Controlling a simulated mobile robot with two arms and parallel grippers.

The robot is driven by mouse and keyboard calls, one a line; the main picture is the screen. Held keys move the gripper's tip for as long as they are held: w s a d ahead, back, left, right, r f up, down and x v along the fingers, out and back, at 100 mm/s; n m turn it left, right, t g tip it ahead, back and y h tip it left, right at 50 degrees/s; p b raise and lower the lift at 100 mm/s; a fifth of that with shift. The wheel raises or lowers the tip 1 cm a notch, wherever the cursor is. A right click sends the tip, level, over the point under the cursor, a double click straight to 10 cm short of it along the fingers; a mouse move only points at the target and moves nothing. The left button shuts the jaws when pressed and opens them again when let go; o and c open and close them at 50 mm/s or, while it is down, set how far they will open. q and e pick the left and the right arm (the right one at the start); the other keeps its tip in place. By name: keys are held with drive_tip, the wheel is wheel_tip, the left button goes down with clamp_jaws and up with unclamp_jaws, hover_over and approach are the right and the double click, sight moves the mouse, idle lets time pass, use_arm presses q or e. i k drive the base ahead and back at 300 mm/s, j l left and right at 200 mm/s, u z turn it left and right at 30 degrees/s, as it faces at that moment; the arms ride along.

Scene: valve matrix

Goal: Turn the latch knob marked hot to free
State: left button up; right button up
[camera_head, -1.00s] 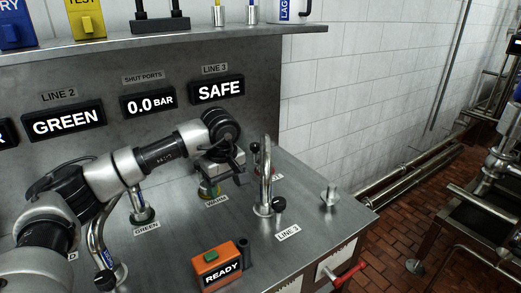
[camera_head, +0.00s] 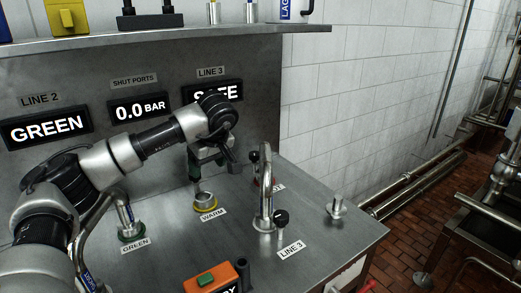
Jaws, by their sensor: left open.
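A small black-topped knob (camera_head: 254,156) stands at the back of the steel counter, behind the curved LINE 3 pipe. A label beside it (camera_head: 278,188) is mostly hidden by the pipe, and only its last letter shows, so I cannot read it as hot. My left gripper (camera_head: 211,170) is open, pointing down above and behind the yellow-ringed WARM fitting (camera_head: 205,207). It is left of the black-topped knob and apart from it. My right gripper is not in view.
The curved pipe (camera_head: 266,190) and its black knob (camera_head: 281,217) stand in front. A green-ringed fitting (camera_head: 130,237) is at left, an orange box (camera_head: 210,280) at the front edge. A shelf (camera_head: 150,42) overhangs the displays. Counter right of the pipe is mostly clear.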

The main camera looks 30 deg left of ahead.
sight(254, 155)
drive_tip(key=i+l, duration=0.1)
drive_tip(key=i, duration=0.75)
